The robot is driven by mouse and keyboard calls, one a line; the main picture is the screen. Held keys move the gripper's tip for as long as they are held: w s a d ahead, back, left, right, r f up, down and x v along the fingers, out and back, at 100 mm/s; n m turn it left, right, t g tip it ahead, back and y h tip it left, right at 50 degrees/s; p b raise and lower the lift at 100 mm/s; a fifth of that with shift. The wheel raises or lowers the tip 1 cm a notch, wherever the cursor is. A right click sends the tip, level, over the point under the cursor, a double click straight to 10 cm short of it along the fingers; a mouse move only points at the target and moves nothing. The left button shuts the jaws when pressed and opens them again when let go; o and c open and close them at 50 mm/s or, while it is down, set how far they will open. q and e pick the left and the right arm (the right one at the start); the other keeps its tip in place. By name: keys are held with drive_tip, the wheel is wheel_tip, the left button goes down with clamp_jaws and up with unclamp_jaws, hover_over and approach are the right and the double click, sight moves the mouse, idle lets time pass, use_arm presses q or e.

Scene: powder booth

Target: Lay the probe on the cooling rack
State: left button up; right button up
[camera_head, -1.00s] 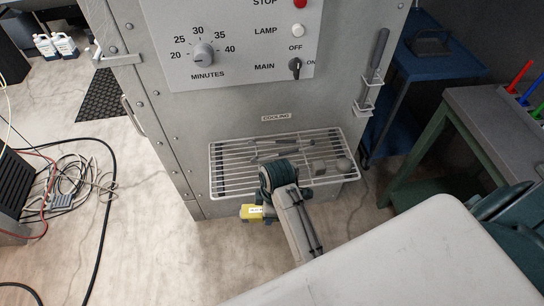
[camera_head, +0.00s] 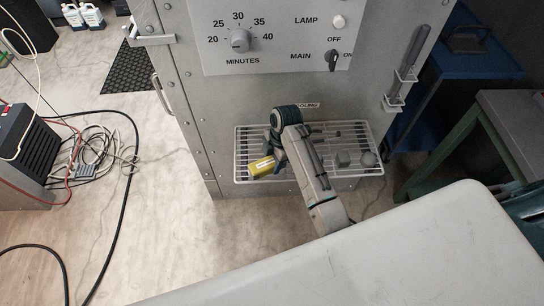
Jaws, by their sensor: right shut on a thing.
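The cooling rack (camera_head: 243,150) is a white wire shelf on the front of the grey cabinet, below a label partly hidden by my arm. My right gripper (camera_head: 276,158) is over the rack's left half, shut on a yellow block-like piece with a pale label, which I take to be the probe (camera_head: 261,167). The probe appears over the rack's front left part. I cannot tell whether it touches the wires. My wrist hides part of the probe and the middle of the rack. My left gripper is not in view.
Two grey rounded pieces (camera_head: 343,159) sit on the rack's right half. Part of a grey tool (camera_head: 318,131) shows behind my arm. A holder with a long tool (camera_head: 407,76) is on the cabinet's right side. Cables (camera_head: 98,158) lie on the floor at left.

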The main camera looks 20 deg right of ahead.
sight(271, 159)
drive_tip(key=w, duration=0.3)
drive_tip(key=shift+d+f, duration=0.15)
drive_tip(key=shift+d, duration=0.05)
drive_tip(key=x, duration=0.1)
drive_tip(key=p+x, duration=0.1)
drive_tip(key=shift+s+d+f, duration=0.1)
drive_tip(key=shift+d+f, duration=0.1)
drive_tip(key=shift+f, duration=0.55)
drive_tip(key=shift+f, duration=0.1)
drive_tip(key=o, duration=1.1)
drive_tip(key=shift+c, duration=0.2)
drive_tip(key=b+v, duration=0.1)
drive_tip(key=v, duration=1.1)
